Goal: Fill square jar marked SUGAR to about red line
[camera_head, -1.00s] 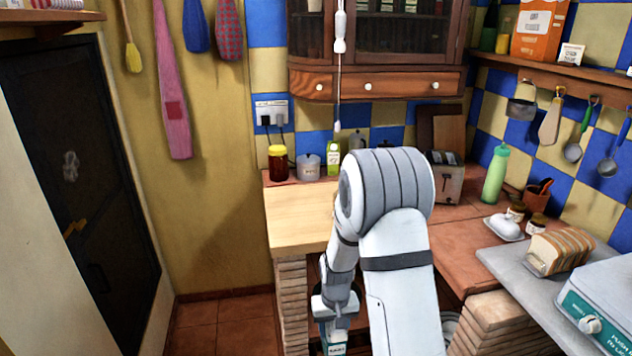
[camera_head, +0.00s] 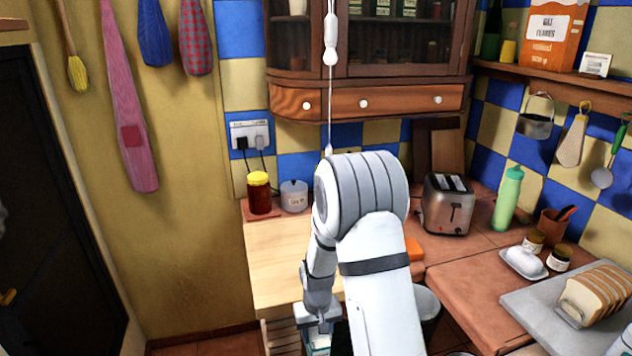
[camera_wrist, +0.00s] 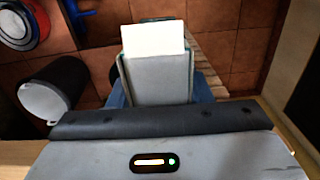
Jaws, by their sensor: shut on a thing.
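My gripper (camera_head: 318,318) is low in front of the wooden counter, shut on a white and teal box-like package. In the head view only a small part of the package (camera_head: 318,341) shows below the gripper. In the wrist view the package (camera_wrist: 158,80) stands between the blue fingers, with a white upper part. No red line is visible, and I cannot identify a square SUGAR jar. My arm hides part of the counter.
A red-brown jar with a yellow lid (camera_head: 259,193) stands beside the pale jar. The light wooden counter top (camera_head: 278,255) is clear in front of them. A toaster (camera_head: 447,205) and green bottle (camera_head: 507,200) stand farther right. A dark bin (camera_wrist: 55,88) stands on the tiled floor.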

